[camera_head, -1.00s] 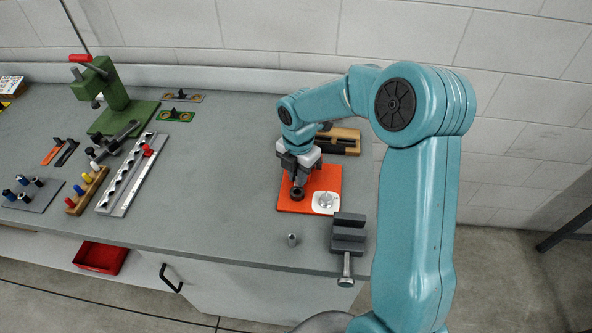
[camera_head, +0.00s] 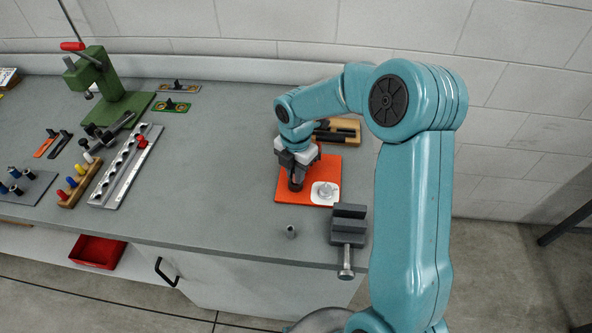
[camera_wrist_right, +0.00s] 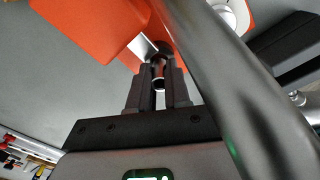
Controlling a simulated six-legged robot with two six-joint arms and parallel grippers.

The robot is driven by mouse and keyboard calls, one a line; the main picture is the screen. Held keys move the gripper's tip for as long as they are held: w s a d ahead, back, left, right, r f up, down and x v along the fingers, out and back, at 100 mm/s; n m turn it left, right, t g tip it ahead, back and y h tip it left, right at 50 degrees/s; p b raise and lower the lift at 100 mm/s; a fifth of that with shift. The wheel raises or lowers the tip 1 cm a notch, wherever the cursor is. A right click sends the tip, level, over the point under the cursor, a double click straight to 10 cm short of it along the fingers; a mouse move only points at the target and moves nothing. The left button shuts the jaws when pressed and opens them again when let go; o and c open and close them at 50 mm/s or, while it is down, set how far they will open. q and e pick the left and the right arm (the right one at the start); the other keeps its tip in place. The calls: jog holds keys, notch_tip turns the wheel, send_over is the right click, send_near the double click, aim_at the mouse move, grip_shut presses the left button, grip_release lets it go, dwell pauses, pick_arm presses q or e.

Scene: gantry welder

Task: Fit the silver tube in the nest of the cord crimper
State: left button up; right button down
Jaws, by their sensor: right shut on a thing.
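The orange base plate (camera_head: 333,168) bears a small dark round piece (camera_head: 295,186), likely the nest of the cord crimper, and a white pad with a silver knob (camera_head: 325,190). My right gripper (camera_head: 297,177) points down over the dark piece. In the right wrist view its fingers (camera_wrist_right: 159,74) are shut on a small shiny tube (camera_wrist_right: 158,83), which appears to be the silver tube. Its far end is against or close to a dark part over the orange plate; whether it is seated cannot be told. My left gripper is not in view.
A small grey cylinder (camera_head: 291,231) stands in front of the plate. A dark grey vise (camera_head: 347,232) stands at the front right edge. A wooden block (camera_head: 345,130) lies behind the plate. A green press (camera_head: 112,90) and racks stand left; mid-bench is clear.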

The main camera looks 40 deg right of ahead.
jog(key=shift+w+d+f, duration=0.1)
jog(key=shift+w, duration=0.05)
jog(key=shift+f, duration=0.2)
jog(key=shift+r, duration=0.2)
jog(key=shift+r, duration=0.1)
jog(key=shift+f, duration=0.3)
dwell(0.9)
jog(key=shift+r+p, duration=0.3)
jog(key=shift+p, duration=0.05)
dwell(1.2)
